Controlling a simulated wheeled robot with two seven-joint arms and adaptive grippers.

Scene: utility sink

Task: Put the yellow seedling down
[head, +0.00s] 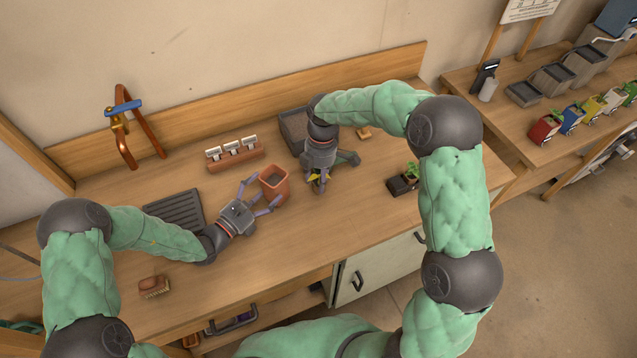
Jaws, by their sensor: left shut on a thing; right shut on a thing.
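My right gripper (318,182) points down over the middle of the bench, shut on the yellow seedling (317,177). A terracotta pot (275,180) stands on the bench just to the left of the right gripper. My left gripper (262,195) comes from the left with its fingers on either side of the pot, shut on it. The held seedling is to the right of the pot's rim; whether it touches the bench I cannot tell.
A dark tray (291,125) lies behind the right gripper. A small black pot with a green seedling (404,183) stands at right. A rack with white labels (234,153), a slotted black mat (175,207) and a brush (153,288) lie to the left. The bench's right front is clear.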

